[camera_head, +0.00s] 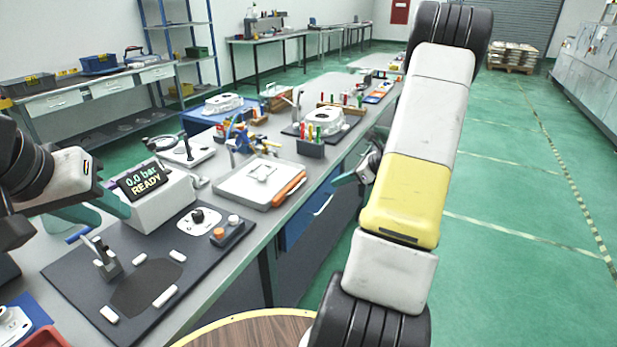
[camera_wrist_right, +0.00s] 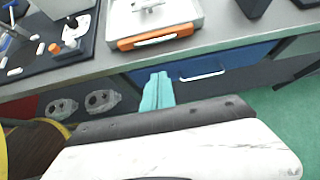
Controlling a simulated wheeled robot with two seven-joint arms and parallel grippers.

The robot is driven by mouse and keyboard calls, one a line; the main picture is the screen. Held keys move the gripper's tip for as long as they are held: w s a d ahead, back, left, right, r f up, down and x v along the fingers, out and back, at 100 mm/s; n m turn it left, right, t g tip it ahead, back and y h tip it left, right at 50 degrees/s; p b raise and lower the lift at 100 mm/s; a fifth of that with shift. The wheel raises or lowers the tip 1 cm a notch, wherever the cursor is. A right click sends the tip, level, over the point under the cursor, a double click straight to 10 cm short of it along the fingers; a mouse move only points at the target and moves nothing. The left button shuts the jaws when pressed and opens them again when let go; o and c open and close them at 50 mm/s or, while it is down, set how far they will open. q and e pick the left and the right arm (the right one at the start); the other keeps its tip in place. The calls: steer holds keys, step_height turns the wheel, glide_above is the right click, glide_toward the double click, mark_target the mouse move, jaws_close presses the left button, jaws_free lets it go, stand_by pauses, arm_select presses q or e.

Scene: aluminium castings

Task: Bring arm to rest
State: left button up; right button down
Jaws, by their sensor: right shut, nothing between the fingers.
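My right arm crosses the head view in white, yellow and black links, in front of the bench's right side. Its gripper (camera_head: 346,179) shows partly behind the yellow link, beside the bench edge. In the right wrist view its teal fingers (camera_wrist_right: 158,91) are together and empty, in front of the bench's blue drawer (camera_wrist_right: 225,62). My left gripper (camera_head: 116,205) comes in from the left, beside the pressure display box (camera_head: 160,200).
The bench (camera_head: 222,262) holds a dark mat (camera_head: 75,268) with a clamp and white pieces. A grey tray (camera_head: 232,185) with an orange handle lies behind the mat. A round wooden top (camera_head: 245,332) stands near my base. The green floor (camera_head: 520,200) at the right is clear.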

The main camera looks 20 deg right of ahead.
steer(key=s+a+r+n+g, duration=0.2)
steer(key=s+a+r+n, duration=0.2)
steer(key=a+r+n, duration=0.35)
steer(key=s+a+r+n+g, duration=0.1)
steer(key=s+a+r+n, duration=0.45)
steer(key=a+r, duration=0.3)
steer(key=s+a+r+n+h, duration=0.2)
steer(key=s+a+r+n, duration=0.1)
steer(key=s+n, duration=0.4)
steer(key=s+a+r+n+t+h, duration=0.1)
steer(key=s+a+r+n+h, duration=0.1)
steer(key=s+n, duration=0.6)
steer(key=shift+s+a+r+n+t, duration=0.25)
steer(key=shift+a+r, duration=0.25)
steer(key=shift+a, duration=0.65)
